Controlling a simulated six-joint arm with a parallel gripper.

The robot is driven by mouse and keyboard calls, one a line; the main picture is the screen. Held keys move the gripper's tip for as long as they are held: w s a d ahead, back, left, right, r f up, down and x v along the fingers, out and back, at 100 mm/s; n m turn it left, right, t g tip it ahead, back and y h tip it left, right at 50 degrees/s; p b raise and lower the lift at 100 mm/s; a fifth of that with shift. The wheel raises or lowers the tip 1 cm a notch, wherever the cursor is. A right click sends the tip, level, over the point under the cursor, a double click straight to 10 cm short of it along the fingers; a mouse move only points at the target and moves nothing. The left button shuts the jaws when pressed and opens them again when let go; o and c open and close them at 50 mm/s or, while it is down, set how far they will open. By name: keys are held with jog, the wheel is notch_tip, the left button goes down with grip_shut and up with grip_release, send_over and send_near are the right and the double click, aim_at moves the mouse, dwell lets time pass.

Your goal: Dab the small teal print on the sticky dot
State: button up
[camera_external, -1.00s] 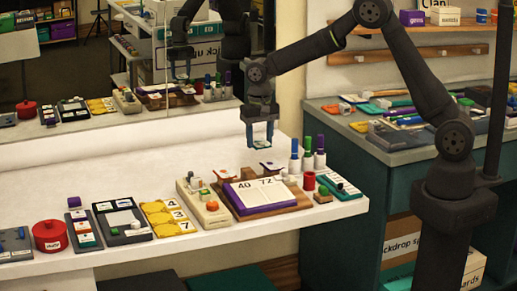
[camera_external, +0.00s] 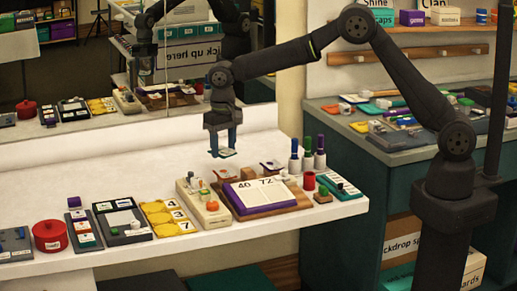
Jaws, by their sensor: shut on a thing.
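My gripper (camera_external: 223,147) is in the air above the white counter, a little above and behind the cream board with the orange knob. It is shut on a small flat piece with a pale face and teal at its edge, the small teal print (camera_external: 226,153). The print is held between the fingertips, clear of the counter, and its face is too small to read. I cannot make out the sticky dot for certain among the small items on the counter.
On the white counter (camera_external: 160,258) stand a cream board (camera_external: 203,211), a flip book (camera_external: 262,191), yellow number tiles (camera_external: 164,218), a dark tray (camera_external: 130,238), a red pot (camera_external: 50,235) and upright bottles (camera_external: 307,155). A mirror stands behind. The counter's back left is bare.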

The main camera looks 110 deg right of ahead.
jog(key=n, duration=0.2)
send_over(206, 192)
jog(key=shift+d+f, duration=0.15)
jog(key=shift+f, duration=3.05)
jog(key=shift+f, duration=0.65)
jog(key=shift+r, duration=3.1)
